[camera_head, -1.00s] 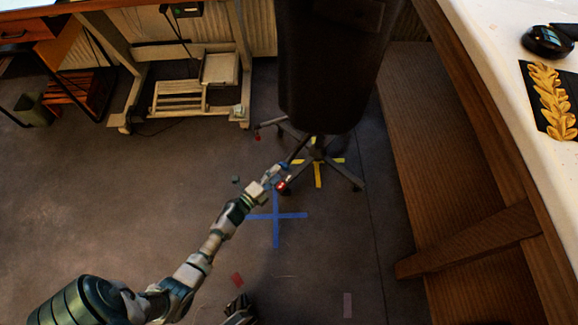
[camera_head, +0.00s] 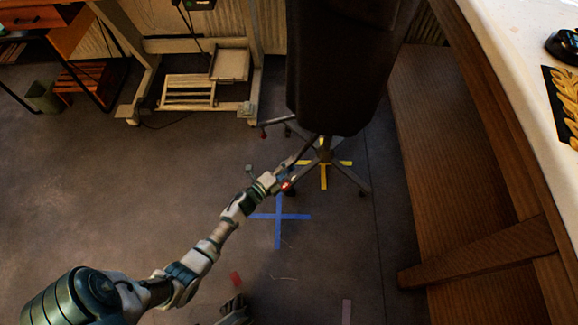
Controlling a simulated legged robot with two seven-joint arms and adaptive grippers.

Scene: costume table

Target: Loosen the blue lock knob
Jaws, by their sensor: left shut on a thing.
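A dark, tall form (camera_head: 345,65) stands at the upper middle on a wheeled star base (camera_head: 325,157). My left arm reaches in from the lower left. My left gripper (camera_head: 306,147) is at the stand just under the form's lower edge, its fingers pointing up and right. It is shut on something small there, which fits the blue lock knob. The knob itself is not clearly seen; the fingers and the form's lower edge seem to hide it.
A table with a white top (camera_head: 520,70) and wooden supports (camera_head: 455,160) fills the right side. A pale metal frame (camera_head: 190,90) stands at the back left. Blue tape (camera_head: 278,217) and yellow tape (camera_head: 323,178) mark the floor. Open floor lies at the left.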

